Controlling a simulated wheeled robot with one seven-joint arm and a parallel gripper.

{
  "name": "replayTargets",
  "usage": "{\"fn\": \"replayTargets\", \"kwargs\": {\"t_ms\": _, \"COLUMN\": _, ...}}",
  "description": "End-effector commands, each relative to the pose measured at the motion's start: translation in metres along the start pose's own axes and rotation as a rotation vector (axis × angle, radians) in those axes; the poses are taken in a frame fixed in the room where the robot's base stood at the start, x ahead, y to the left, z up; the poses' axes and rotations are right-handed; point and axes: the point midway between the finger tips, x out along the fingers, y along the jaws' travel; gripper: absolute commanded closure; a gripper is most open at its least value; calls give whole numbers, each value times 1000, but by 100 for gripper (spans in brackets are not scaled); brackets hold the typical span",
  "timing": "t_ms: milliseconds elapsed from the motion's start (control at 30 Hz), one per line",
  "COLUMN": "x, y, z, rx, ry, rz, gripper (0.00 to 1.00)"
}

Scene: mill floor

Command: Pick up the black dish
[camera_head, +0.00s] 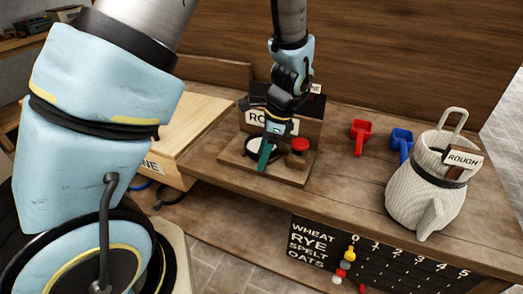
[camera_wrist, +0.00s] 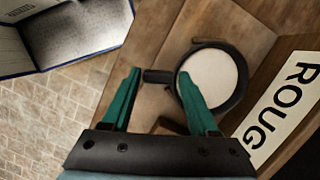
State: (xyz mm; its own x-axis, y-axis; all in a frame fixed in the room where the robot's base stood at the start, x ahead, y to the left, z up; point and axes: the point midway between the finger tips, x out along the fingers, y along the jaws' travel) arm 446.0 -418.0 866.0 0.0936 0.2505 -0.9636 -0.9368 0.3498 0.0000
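The black dish (camera_wrist: 243,88) is round, with a dark rim, a pale inside and a short dark handle (camera_wrist: 158,76) pointing left in the wrist view. In the head view the dish (camera_head: 250,152) sits on a wooden stand, partly hidden by my gripper (camera_head: 265,155). My gripper (camera_wrist: 158,72) is open, its two green fingers spread. In the wrist view the handle shows between the fingertips, and the right finger overlaps the dish's left edge. I cannot tell whether a finger touches it.
The wooden stand (camera_head: 232,161) has a "RO..." sign (camera_head: 259,120) behind and a red-topped knob (camera_head: 299,145) beside the dish. Red (camera_head: 360,134) and blue (camera_head: 401,142) scoops and a pale "ROUGH" jug (camera_head: 420,196) are to the right. A blue-edged box (camera_wrist: 75,40) is at the wrist view's upper left.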

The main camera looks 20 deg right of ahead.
Motion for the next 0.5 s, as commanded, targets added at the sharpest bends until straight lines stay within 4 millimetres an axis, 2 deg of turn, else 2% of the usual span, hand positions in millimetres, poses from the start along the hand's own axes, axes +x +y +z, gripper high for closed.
{"fn": "replayTargets", "kwargs": {"t_ms": 67, "x": 0, "y": 0, "z": 0, "rx": 0, "ry": 0, "rz": 0, "gripper": 50}}
{"fn": "replayTargets", "kwargs": {"t_ms": 500, "x": 0, "y": 0, "z": 0, "rx": 0, "ry": 0, "rz": 0, "gripper": 100}}
